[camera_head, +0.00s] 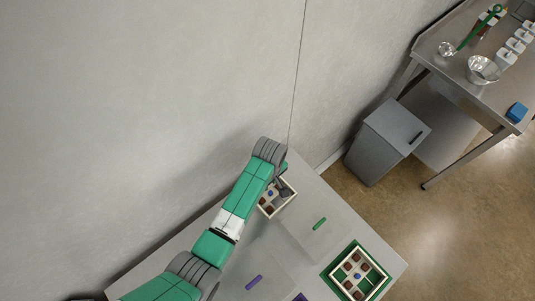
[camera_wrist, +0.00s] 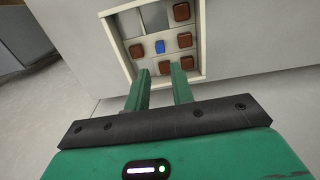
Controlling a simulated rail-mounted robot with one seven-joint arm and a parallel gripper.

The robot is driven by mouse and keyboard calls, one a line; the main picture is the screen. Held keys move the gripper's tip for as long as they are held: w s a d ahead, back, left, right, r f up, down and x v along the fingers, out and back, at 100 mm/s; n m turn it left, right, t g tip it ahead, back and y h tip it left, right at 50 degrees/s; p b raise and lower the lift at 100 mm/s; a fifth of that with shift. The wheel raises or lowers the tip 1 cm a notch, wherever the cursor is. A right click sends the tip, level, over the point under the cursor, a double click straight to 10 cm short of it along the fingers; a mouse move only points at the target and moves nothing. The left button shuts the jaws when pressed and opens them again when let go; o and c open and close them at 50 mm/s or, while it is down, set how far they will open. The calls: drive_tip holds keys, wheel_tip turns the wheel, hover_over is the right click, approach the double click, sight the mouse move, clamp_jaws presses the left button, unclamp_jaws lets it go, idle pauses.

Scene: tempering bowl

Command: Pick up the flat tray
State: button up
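A shallow pale tray (camera_head: 285,206) with compartments lies on the grey table by the wall, partly hidden by my arm. It holds brown pieces and a blue one. In the wrist view the same tray (camera_wrist: 201,42) fills the top middle, with some compartments empty. My gripper (camera_wrist: 160,68) is at the tray's near side, its two green fingers apart with a clear gap. The fingertips overlap the near rim in the picture; I cannot tell whether they touch it. Nothing is held between them.
A second compartment tray (camera_head: 341,285) with similar pieces sits on a green base at the table's right. A green bar (camera_head: 319,223) and a purple bar (camera_head: 254,282) lie on the table. A steel bench (camera_head: 445,62) with bowls and a grey cabinet (camera_head: 385,145) stand beyond.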

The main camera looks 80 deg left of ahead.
sight(270, 191)
drive_tip(key=shift+d+f, duration=0.2)
drive_tip(key=shift+f, duration=1.5)
drive_tip(key=shift+d+f, duration=0.15)
drive_tip(key=shift+f, duration=1.5)
clamp_jaws()
